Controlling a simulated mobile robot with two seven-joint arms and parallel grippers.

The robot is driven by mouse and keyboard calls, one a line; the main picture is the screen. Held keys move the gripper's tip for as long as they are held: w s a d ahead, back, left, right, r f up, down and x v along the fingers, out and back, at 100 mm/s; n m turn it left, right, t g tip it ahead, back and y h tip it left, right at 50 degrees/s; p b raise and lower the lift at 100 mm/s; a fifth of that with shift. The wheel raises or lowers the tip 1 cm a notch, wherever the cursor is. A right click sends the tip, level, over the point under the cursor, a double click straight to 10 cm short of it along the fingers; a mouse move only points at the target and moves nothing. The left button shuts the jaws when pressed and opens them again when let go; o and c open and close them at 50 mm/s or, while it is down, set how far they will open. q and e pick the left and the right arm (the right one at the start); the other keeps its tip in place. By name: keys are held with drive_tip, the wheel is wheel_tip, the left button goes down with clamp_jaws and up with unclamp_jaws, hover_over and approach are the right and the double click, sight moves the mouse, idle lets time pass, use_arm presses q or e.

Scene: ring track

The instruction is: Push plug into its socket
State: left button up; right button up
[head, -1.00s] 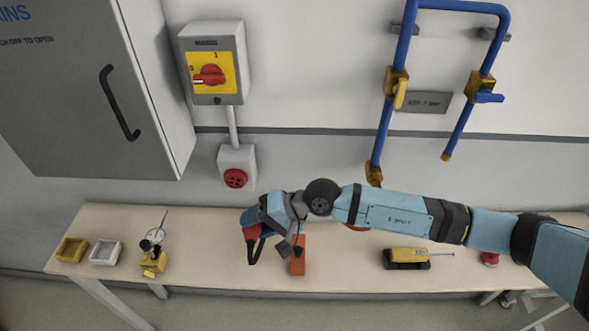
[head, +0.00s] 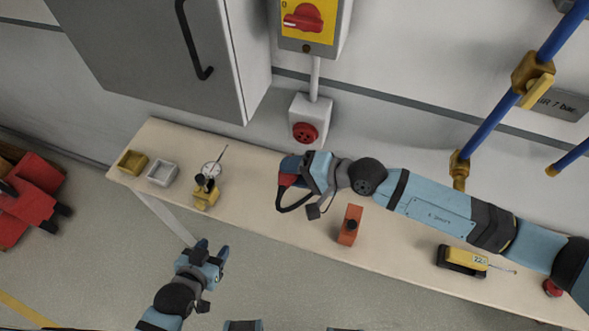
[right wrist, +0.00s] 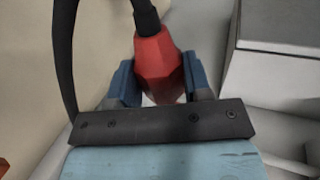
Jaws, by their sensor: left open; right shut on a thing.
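My right gripper (head: 291,170) is shut on the red plug (head: 286,181), above the back part of the table. In the right wrist view the red plug (right wrist: 158,68) sits between the blue fingers, with its black cable leaving at the top and looping down on the left. The socket (head: 305,132) is a red round face on a white wall box, just above and beyond the plug, and the two look apart. The plug's front end is hidden. My left gripper (head: 211,248) is open and empty, in front of the table.
The table (head: 270,235) holds an orange block (head: 350,225), a yellow tool (head: 462,261), a dial gauge on a yellow base (head: 206,192) and two small trays, yellow (head: 132,161) and white (head: 163,172). A grey cabinet (head: 150,50) hangs left of the socket. Blue pipes (head: 490,120) run at right.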

drive_tip(key=shift+w+d+f+b, duration=0.1)
drive_tip(key=shift+w+b, duration=0.15)
drive_tip(key=shift+w, duration=0.1)
drive_tip(key=shift+w+d+f+b, duration=0.1)
drive_tip(key=shift+w+b, duration=0.15)
drive_tip(key=shift+w, duration=0.1)
drive_tip(key=w+b, duration=0.1)
drive_tip(key=w, duration=0.1)
drive_tip(key=w+d+b, duration=0.1)
drive_tip(key=w+b, duration=0.1)
drive_tip(key=shift+d+r, duration=0.15)
drive_tip(key=shift+r, duration=0.05)
idle(0.5)
drive_tip(key=shift+b, duration=0.95)
idle(0.8)
drive_tip(key=shift+w+d+b, duration=0.2)
drive_tip(key=shift+w+b, duration=0.4)
drive_tip(key=shift+b, duration=0.2)
idle(0.4)
